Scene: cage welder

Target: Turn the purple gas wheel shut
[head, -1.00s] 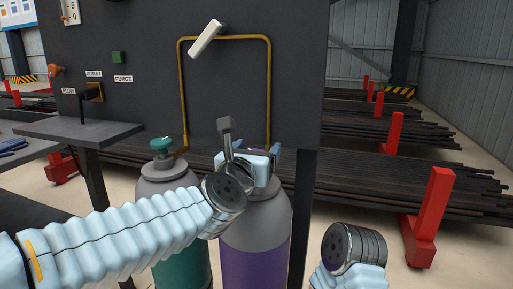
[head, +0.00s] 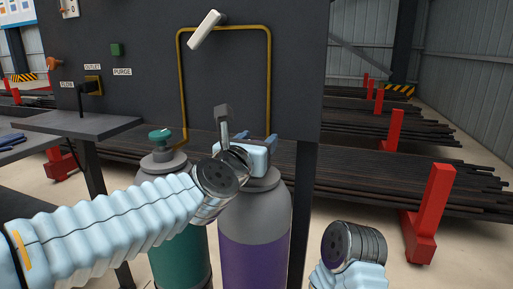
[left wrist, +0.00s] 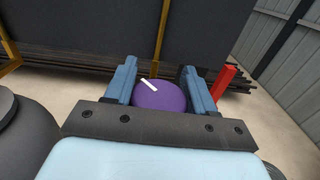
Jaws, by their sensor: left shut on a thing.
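My left gripper (head: 268,143) is at the top of the purple-banded gas cylinder (head: 255,245). In the left wrist view, its two blue fingers (left wrist: 159,88) stand on either side of the round purple gas wheel (left wrist: 163,99) and are shut on it. The wheel has a white mark on top, pointing to the upper left in that view. In the head view my gripper hides the wheel. My right wrist shows at the lower right of the head view, but its gripper does not.
A green-banded cylinder (head: 180,255) with a green wheel (head: 160,137) stands just left. Behind are a dark panel (head: 150,80) with a yellow pipe (head: 269,80) and a white lever (head: 205,32). Red rack posts (head: 428,210) and dark bars are at the right.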

